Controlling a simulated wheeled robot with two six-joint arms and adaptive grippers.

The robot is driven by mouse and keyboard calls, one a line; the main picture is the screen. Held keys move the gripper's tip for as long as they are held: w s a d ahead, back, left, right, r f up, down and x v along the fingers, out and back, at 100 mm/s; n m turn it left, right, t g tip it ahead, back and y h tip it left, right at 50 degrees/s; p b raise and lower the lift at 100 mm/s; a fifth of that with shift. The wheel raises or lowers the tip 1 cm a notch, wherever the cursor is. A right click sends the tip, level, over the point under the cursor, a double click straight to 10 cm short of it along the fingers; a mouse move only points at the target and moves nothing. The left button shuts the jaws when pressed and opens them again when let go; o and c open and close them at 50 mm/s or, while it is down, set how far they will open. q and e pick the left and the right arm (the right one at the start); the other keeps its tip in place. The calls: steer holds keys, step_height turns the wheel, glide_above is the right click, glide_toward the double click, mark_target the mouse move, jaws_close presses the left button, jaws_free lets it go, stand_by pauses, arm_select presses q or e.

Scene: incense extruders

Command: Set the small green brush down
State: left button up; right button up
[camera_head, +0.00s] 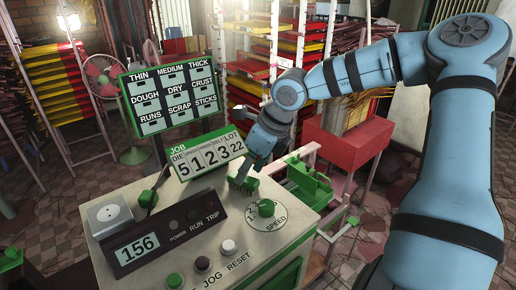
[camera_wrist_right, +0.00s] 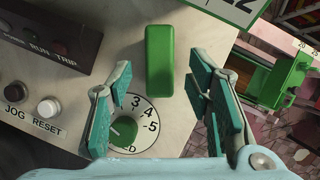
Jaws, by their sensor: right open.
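The small green brush (camera_head: 243,184) lies on the cream top of the control cabinet (camera_head: 150,225), close to its back edge and below the job number sign. In the right wrist view the brush (camera_wrist_right: 160,60) shows as a plain green block, with its bristles hidden. My right gripper (camera_head: 252,172) is directly above and behind it. In the wrist view the two teal fingers of my right gripper (camera_wrist_right: 160,85) stand wide apart, with a gap on each side of the brush. Neither finger appears to touch it. My left gripper is not in view.
A green speed knob (camera_head: 267,208) sits just in front of the brush. The job number sign (camera_head: 208,154) stands behind. A dark panel reading 156 (camera_head: 140,247) and several buttons are toward the front left. A green machine (camera_head: 308,187) stands beyond the cabinet's right edge.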

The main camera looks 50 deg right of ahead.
steer(key=v, duration=0.8)
steer(key=shift+s, duration=0.2)
steer(key=shift+r, duration=0.1)
